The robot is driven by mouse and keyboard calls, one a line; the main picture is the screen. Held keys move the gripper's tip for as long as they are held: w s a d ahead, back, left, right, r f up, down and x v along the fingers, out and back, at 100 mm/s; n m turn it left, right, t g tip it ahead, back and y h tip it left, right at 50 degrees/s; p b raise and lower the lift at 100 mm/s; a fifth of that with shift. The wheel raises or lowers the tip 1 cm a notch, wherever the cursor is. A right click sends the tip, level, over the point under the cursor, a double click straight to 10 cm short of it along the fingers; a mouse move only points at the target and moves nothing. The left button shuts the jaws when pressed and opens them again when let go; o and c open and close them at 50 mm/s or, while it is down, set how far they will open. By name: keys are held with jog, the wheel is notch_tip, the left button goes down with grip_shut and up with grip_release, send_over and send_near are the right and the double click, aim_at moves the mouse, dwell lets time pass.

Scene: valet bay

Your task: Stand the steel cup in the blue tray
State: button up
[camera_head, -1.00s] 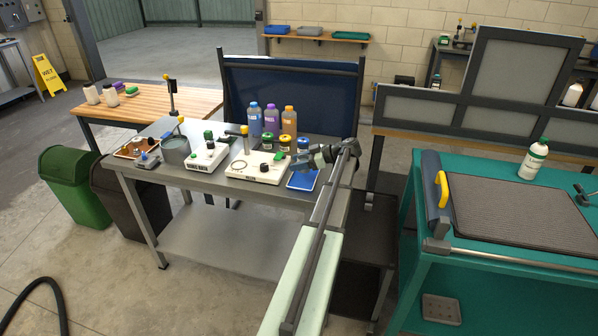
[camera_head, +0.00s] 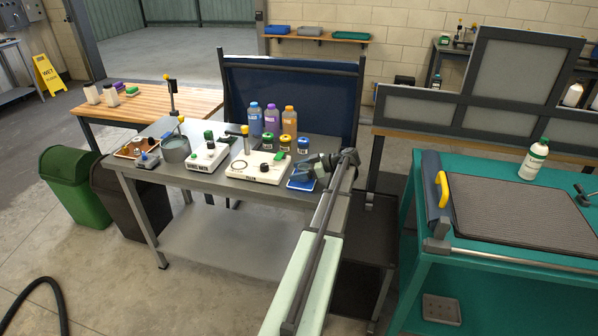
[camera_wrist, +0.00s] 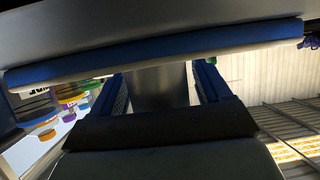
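The blue tray (camera_head: 297,184) lies flat at the right end of the steel bench. In the head view my gripper (camera_head: 306,170) is low over it and hides part of it. In the wrist view the two fingers of my gripper (camera_wrist: 163,83) stand on either side of a plain grey metal surface, the steel cup (camera_wrist: 157,88), and are shut on it. The tray's blue edge (camera_wrist: 150,64) runs across the wrist view and hides the far end of the cup. I cannot tell whether the cup touches the tray floor.
A white base (camera_head: 255,168) with a yellow-topped post stands left of the tray. A blue-labelled tin (camera_head: 303,146) and other tins stand behind it, with bottles (camera_head: 289,121) further back. A grey pot (camera_head: 176,150) is at the bench's left. The teal cart (camera_head: 430,235) stands to the right.

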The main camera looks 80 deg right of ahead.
jog(key=shift+o, duration=0.3)
jog(key=shift+r, duration=0.15)
jog(key=v, duration=1.2)
jog(key=shift+c, duration=0.3)
dwell(1.2)
